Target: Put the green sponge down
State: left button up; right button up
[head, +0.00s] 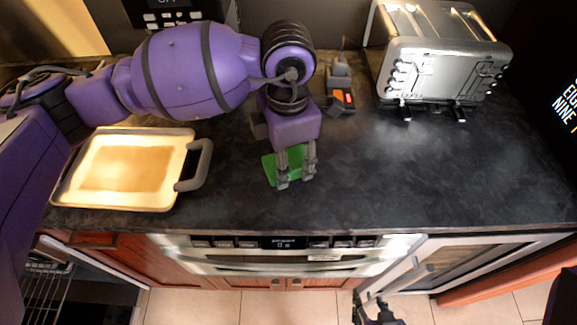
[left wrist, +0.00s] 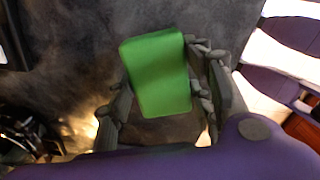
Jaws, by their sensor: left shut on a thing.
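The green sponge (head: 269,168) is at my left gripper (head: 296,180), over the dark countertop (head: 350,195) near its front edge. In the left wrist view the sponge (left wrist: 157,72) lies between the two fingers of the left gripper (left wrist: 160,105), which is shut on it. The fingers hide part of the sponge in the head view. I cannot tell whether the sponge touches the counter. My right gripper (head: 372,312) shows at the bottom edge, below the counter front; its fingers are too unclear to read.
A tray with a handle (head: 130,167) lies on the counter to the left. A silver toaster (head: 440,60) stands at the back right. A small dark object with an orange part (head: 341,92) is behind the gripper. The counter right of the gripper is clear. A door (head: 480,262) is below.

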aim_at(289, 168)
pick_arm(q)
jog(key=shift+w+f, duration=0.1)
jog(key=shift+f, duration=1.55)
jog(key=shift+f, duration=0.2)
jog(key=o, duration=0.8)
jog(key=shift+r, duration=0.35)
notch_tip(289, 168, up, 12)
jog(key=shift+f, duration=0.15)
